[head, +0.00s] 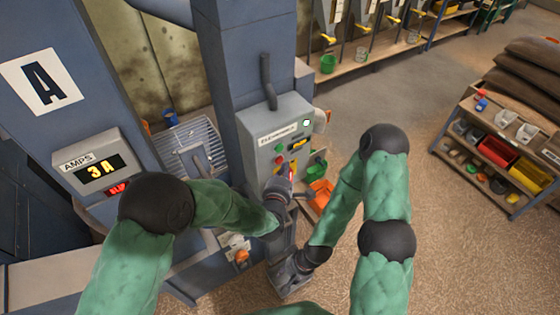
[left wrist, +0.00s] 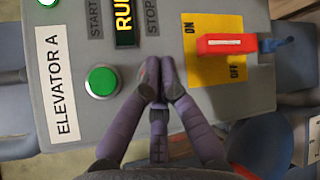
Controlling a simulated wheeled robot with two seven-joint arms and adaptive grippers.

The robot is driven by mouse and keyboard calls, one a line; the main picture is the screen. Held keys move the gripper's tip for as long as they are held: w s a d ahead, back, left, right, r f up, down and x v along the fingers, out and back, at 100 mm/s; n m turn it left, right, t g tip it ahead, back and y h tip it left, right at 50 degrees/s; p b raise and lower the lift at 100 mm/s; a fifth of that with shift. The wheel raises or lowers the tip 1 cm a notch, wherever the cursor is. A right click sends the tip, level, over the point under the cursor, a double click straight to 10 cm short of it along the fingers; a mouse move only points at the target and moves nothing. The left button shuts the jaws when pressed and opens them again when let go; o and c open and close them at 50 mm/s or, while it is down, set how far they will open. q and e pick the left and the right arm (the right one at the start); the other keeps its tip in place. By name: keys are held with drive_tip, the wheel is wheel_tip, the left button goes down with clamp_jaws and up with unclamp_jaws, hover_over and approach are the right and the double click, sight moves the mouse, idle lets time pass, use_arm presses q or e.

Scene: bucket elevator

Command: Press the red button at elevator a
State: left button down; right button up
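The grey control box (head: 264,140) of elevator A is on a blue column; its ELEVATOR A label (left wrist: 57,83) shows in the left wrist view. A green button (left wrist: 102,82) sits under START. The red button (head: 279,160) shows small in the head view; in the left wrist view the fingertips cover most of the spot below STOP. My left gripper (head: 281,180) is shut and empty, its fingertips (left wrist: 158,72) together at that spot. I cannot tell whether they touch the button. My right gripper (head: 288,275) hangs low, apart from the box; its fingers are unclear.
A red lever (left wrist: 226,44) on a yellow ON/OFF plate (left wrist: 205,68) is close beside the left fingers. The RUN display (left wrist: 125,22) is lit. An AMPS meter (head: 95,170) reads 3 A. A shelf cart (head: 470,115) stands right, with open floor between.

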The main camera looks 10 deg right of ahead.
idle(0.5)
use_arm(q)
drive_tip(key=shift+w+a+b, duration=0.15)
drive_tip(key=shift+w+b, duration=0.25)
drive_tip(key=shift+b, duration=0.2)
drive_tip(key=shift+w+a+b, duration=0.15)
drive_tip(key=shift+w+b, duration=0.3)
idle(0.7)
drive_tip(key=shift+s, duration=0.15)
drive_tip(key=shift+s+d+b, duration=0.3)
drive_tip(key=shift+s, duration=0.4)
drive_tip(key=shift+s+d+b, duration=0.15)
drive_tip(key=shift+s+d, duration=0.15)
drive_tip(key=shift+s, duration=0.5)
drive_tip(key=shift+s+d+b, duration=0.1)
drive_tip(key=shift+s+d, duration=0.15)
drive_tip(key=shift+s, duration=0.5)
drive_tip(key=shift+s+d+b, duration=0.15)
drive_tip(key=shift+s+d, duration=0.15)
drive_tip(key=shift+s, duration=0.5)
